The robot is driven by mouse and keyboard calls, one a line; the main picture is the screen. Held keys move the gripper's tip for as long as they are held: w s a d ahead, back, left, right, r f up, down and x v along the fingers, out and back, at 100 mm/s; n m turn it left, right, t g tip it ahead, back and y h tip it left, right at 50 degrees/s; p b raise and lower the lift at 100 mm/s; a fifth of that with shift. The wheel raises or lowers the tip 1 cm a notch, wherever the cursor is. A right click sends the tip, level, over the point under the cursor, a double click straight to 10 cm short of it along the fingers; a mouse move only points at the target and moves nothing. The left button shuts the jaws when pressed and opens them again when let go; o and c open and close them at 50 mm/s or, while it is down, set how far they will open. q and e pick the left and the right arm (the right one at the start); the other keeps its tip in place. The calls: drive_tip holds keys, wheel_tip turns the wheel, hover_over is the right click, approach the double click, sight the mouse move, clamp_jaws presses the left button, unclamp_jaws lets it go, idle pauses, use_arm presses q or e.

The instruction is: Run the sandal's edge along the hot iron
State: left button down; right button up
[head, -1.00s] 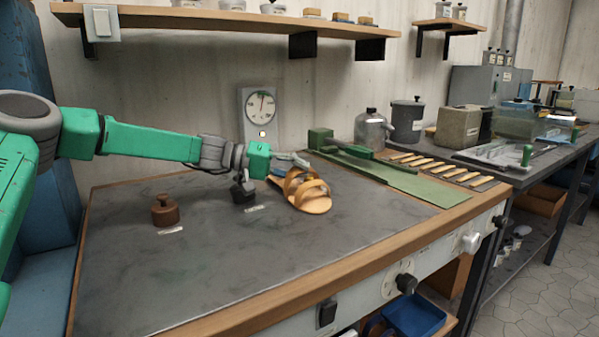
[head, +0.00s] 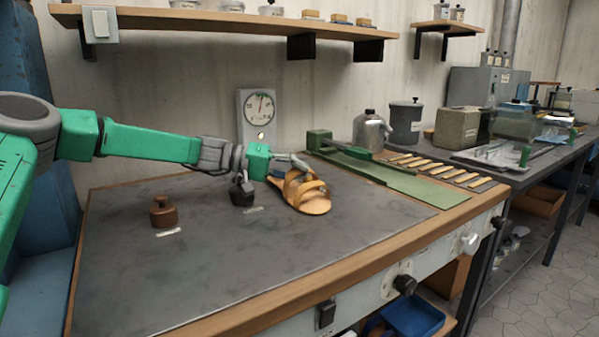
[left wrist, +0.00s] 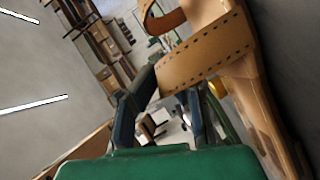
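A tan sandal (head: 312,205) with wide straps is on the right part of the dark bench plate, close to the plate; I cannot tell if it touches. In the left wrist view a stitched strap (left wrist: 208,55) crosses at the tips of the left gripper (left wrist: 168,90), and the sole runs down the right side. The two fingers stand apart with a gap between them; whether they grip the strap is unclear. A small black block (head: 242,192) sits left of the sandal; I cannot tell if it is the hot iron. My right gripper is not in view.
A brown knobbed weight (head: 163,212) stands on the plate's left side. A dial (head: 258,108) stands behind the plate. A green lever tool (head: 390,178) and several wooden-handled tools (head: 440,168) lie at the back right. The plate's front (head: 240,270) is clear.

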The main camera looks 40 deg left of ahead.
use_arm(q)
drive_tip(key=shift+w+a+r, duration=0.1)
drive_tip(key=shift+a, duration=0.2)
drive_tip(key=shift+w+a, duration=0.1)
drive_tip(key=shift+a, duration=0.7)
idle(1.1)
drive_tip(key=shift+w+a, duration=0.1)
drive_tip(key=shift+a, duration=0.35)
drive_tip(key=shift+r, duration=0.1)
drive_tip(key=shift+a, duration=0.45)
drive_tip(key=shift+s+d, duration=0.1)
drive_tip(key=shift+s, duration=0.1)
drive_tip(key=shift+d+r, duration=0.1)
drive_tip(key=shift+d, duration=0.35)
drive_tip(key=shift+w+a, duration=0.1)
drive_tip(key=shift+a, duration=0.1)
